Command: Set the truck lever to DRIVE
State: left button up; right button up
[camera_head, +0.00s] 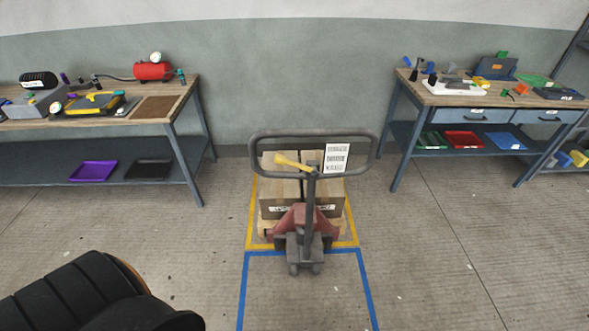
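A pallet truck (305,226) with a red body stands in the middle of the floor, its grey loop handle (313,134) upright towards me. A yellow lever (291,161) sits inside the loop, near the top of the handle shaft (311,205). It points left and slightly up from the shaft. A white printed card (336,158) is at the right inside the loop; its text is too small to read. Neither of my grippers is in view.
Cartons (277,197) stand behind the shaft within a yellow floor outline (253,215). A blue outline (367,290) lies nearer. Workbenches stand left (155,107) and right (440,98). A dark ribbed shape (75,298), unclear what, fills the lower left. Floor right of the truck is clear.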

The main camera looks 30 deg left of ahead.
aim_at(279, 160)
jog(key=u, duration=0.85)
